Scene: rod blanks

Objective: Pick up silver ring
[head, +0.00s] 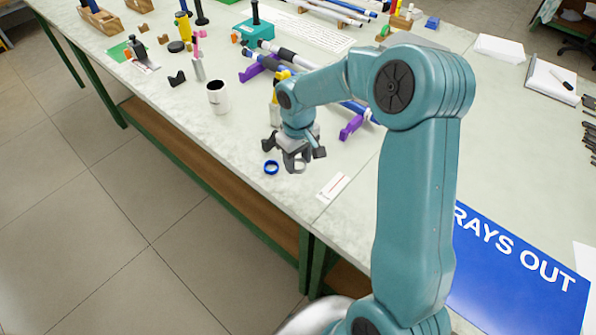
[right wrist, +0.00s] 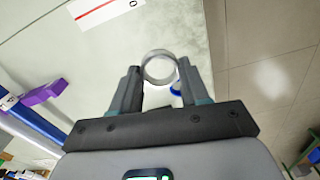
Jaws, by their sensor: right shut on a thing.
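The silver ring (head: 301,168) is at the front edge area of the pale table, under my right gripper (head: 291,160). In the right wrist view the silver ring (right wrist: 159,53) sits between the fingertips of my right gripper (right wrist: 158,76), which is shut on it. I cannot tell whether the ring touches the table. A blue ring (head: 271,167) lies just left of the gripper; in the right wrist view the blue ring (right wrist: 175,89) is mostly hidden behind a finger. My left gripper is not in view.
A small white card with a red line (head: 333,187) lies right of the rings. A white mug (head: 217,97) stands to the left. Purple rests (head: 351,127) holding rods are behind the gripper. A blue sign (head: 520,270) lies at the lower right.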

